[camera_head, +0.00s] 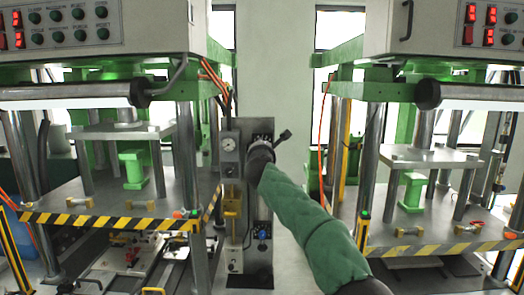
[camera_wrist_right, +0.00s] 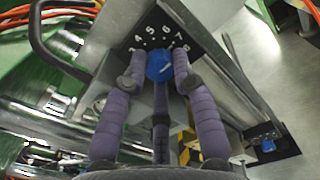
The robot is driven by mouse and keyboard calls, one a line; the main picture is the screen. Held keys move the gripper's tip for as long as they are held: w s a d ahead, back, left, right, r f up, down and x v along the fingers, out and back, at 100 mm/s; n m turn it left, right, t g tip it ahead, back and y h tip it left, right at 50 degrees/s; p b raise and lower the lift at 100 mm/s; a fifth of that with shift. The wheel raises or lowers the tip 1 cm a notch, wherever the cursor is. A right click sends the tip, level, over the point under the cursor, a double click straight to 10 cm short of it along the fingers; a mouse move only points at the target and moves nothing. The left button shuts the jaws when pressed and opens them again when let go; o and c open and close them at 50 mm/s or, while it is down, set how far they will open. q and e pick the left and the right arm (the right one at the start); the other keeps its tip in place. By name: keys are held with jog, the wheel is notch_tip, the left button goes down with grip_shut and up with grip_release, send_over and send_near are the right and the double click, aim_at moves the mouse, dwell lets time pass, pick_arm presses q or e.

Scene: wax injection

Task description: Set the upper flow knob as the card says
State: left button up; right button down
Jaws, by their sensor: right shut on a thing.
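The upper flow knob is a blue round knob (camera_wrist_right: 160,65) on a black dial plate with white numbers, of which about 3 to 8 show in the right wrist view. A short pale mark on it slants up to the right; I cannot tell its exact setting. My right gripper (camera_wrist_right: 160,81) has its purple fingers on both sides of the knob, shut on it. In the head view my green-sleeved right arm reaches the panel's upper dial plate (camera_head: 263,128) and hides the knob. A lower blue knob (camera_head: 262,247) also shows in the wrist view (camera_wrist_right: 268,146). I see no readable card. My left gripper is out of view.
The grey panel (camera_head: 233,256) carries a round gauge (camera_head: 229,144) and a yellow fitting (camera_head: 231,205). Green-framed presses stand on both sides, with striped table edges (camera_head: 105,222) and steel columns close by. Orange hoses (camera_head: 213,78) hang above left of the panel.

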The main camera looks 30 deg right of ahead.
jog(key=shift+w+a+f, duration=0.1)
jog(key=shift+w+f, duration=0.1)
jog(key=shift+f, duration=0.35)
jog(key=c, duration=1.2)
grip_release()
jog(key=shift+o, duration=1)
jog(key=shift+s+r, duration=0.1)
jog(key=shift+r, duration=0.15)
jog(key=shift+s+r, duration=0.1)
jog(key=shift+r, duration=0.05)
jog(key=v, duration=1.1)
jog(key=shift+s+a, duration=0.15)
jog(key=shift+s, duration=0.2)
